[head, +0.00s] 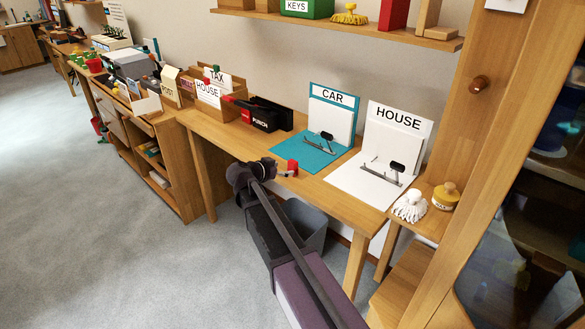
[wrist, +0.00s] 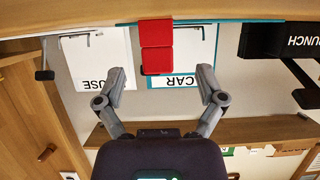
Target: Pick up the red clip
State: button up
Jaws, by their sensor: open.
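The red clip (head: 292,167) is a small blocky red piece at the front edge of the desk, in front of the blue CAR file. In the wrist view, which is upside down, the red clip (wrist: 157,47) shows as two red blocks at top middle. My gripper (head: 279,170) is beside it at the desk edge. In the wrist view my gripper (wrist: 161,82) has its fingers spread wide, with the clip beyond the tips and lined up with the gap. Nothing is between the fingers. Whether the clip touches the desk is unclear.
The CAR file (head: 312,146) and the white HOUSE file (head: 364,184) stand open on the desk (head: 220,125). A black PUNCH box (head: 257,116) is left of them. A grey bin (head: 308,224) is under the desk. A white brush (head: 411,207) stands at right.

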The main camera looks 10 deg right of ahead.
aim_at(291, 167)
jog(key=shift+b+x, duration=0.75)
jog(key=shift+x, duration=1.75)
jog(key=shift+s+d+r, duration=0.1)
jog(key=shift+d+r, duration=0.05)
jog(key=shift+d, duration=0.05)
jog(key=c, duration=1)
